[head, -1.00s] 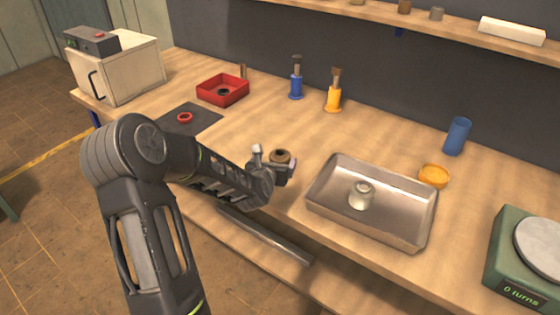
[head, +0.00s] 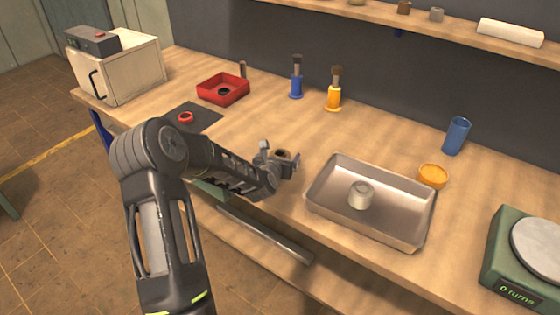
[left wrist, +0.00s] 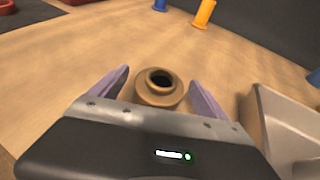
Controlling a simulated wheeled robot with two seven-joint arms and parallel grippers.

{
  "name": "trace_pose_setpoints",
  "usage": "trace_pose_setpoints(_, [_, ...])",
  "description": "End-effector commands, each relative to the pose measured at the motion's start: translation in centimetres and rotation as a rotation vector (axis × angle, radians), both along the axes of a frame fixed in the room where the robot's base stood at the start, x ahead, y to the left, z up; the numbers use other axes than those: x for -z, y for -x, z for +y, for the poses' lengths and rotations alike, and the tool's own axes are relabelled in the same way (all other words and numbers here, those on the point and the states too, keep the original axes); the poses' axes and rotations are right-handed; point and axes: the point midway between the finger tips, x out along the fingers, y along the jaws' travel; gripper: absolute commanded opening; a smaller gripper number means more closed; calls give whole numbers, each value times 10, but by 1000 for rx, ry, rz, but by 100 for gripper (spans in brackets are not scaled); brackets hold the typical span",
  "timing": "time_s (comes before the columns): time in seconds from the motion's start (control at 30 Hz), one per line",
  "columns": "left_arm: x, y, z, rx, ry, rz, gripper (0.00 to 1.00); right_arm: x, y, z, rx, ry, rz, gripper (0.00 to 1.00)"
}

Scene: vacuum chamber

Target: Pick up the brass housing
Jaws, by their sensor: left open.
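The brass housing (left wrist: 158,88) is a brownish, round, stepped piece with a dark hole in its top. It stands upright on the bench, left of the metal tray. In the left wrist view it sits between the two purple-lined fingers of my left gripper (left wrist: 163,90), with a gap on each side. In the head view the housing (head: 282,154) is partly hidden by my left gripper (head: 281,160), which is open around it. My right gripper is not in view.
A metal tray (head: 323,203) holding a pale metal piece (head: 361,194) stands close on the right. An orange bowl (head: 433,176), a blue cup (head: 456,136) and a green scale (head: 502,262) are farther right. A red tray (head: 223,89) and two brushes stand behind.

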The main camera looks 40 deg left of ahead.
Motion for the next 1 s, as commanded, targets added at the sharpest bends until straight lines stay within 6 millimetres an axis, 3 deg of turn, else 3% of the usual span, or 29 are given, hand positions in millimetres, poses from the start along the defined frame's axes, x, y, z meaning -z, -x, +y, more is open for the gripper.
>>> trace_pose_setpoints(0.13, [0, 0, 0, 0, 0, 0, 85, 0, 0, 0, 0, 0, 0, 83])
trace_pose_setpoints(1.0, [0, 0, 0, 0, 0, 0, 14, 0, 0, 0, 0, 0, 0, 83])
